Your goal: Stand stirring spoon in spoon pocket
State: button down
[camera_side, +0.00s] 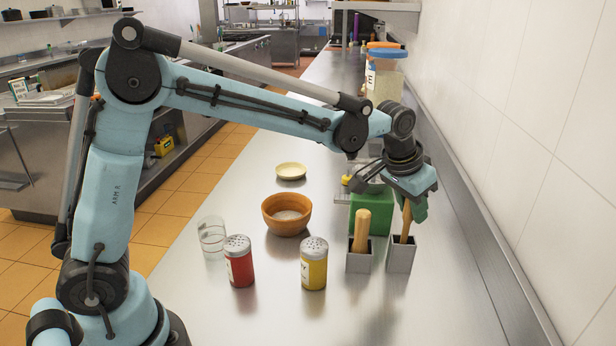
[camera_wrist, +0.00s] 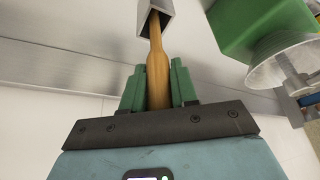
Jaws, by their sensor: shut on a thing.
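The stirring spoon (camera_wrist: 157,68) is a slim wooden piece, upright, with its lower end inside the right-hand grey metal pocket (camera_side: 400,258). It also shows in the side view (camera_side: 406,222) below my gripper. My gripper (camera_wrist: 158,88) has green fingers on both sides of the spoon's upper part and is shut on it. In the wrist view the pocket's opening (camera_wrist: 154,14) surrounds the spoon's far end. A second grey pocket (camera_side: 359,262) to the left holds a thicker wooden piece (camera_side: 362,230). I cannot see how deep the spoon's end sits.
A green box-like thing (camera_side: 371,208) stands just behind the pockets. Yellow (camera_side: 314,268) and red (camera_side: 240,265) shakers, a glass (camera_side: 211,236), an orange bowl (camera_side: 286,214) and a pale dish (camera_side: 291,171) stand to the left. The tiled wall (camera_side: 530,160) is close on the right. The front counter is clear.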

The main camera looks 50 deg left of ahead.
jog(key=c, duration=0.9)
grip_release()
jog(key=shift+o, duration=0.2)
jog(key=d+v, duration=0.1)
jog(key=v, duration=1)
jog(key=s+a+f+n+t, duration=0.1)
jog(key=s+a+f, duration=0.3)
jog(key=s, duration=0.4)
jog(key=s+a+f+t, duration=0.1)
jog(key=s+a+f, duration=0.4)
jog(key=s, duration=0.3)
jog(key=shift+s+a+n+t+y, duration=0.3)
jog(key=shift+s+a+n+y, duration=0.1)
jog(key=shift+a, duration=0.25)
